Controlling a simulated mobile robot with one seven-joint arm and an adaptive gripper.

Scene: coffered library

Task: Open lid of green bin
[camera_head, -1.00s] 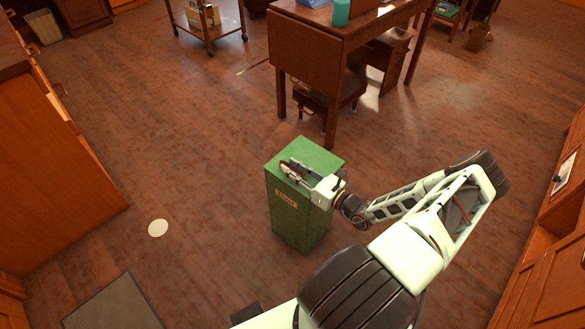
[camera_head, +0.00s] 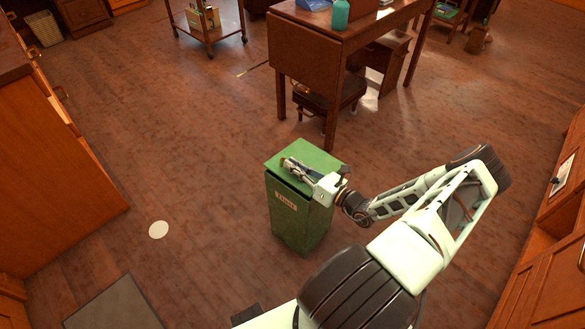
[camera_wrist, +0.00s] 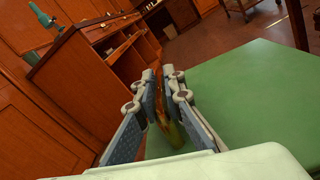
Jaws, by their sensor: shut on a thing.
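The green bin (camera_head: 290,228) stands upright on the wood floor, with a small label plate (camera_head: 286,201) on its front. Its flat green lid (camera_head: 318,156) looks closed, and the lid fills the right side of the wrist view (camera_wrist: 250,100). My gripper (camera_head: 291,165) lies low over the top of the bin, reaching in from the right. In the wrist view, my gripper's two fingers (camera_wrist: 160,78) are close together around a narrow green and brownish piece (camera_wrist: 174,132), seemingly part of the lid. The fingers hide most of what they hold.
A brown table (camera_head: 312,45) with a teal cup (camera_head: 340,14) stands behind the bin. Wooden cabinets line the left (camera_head: 50,170) and right (camera_head: 550,250). A pale disc (camera_head: 158,229) and a dark mat (camera_head: 112,304) lie on the floor at left.

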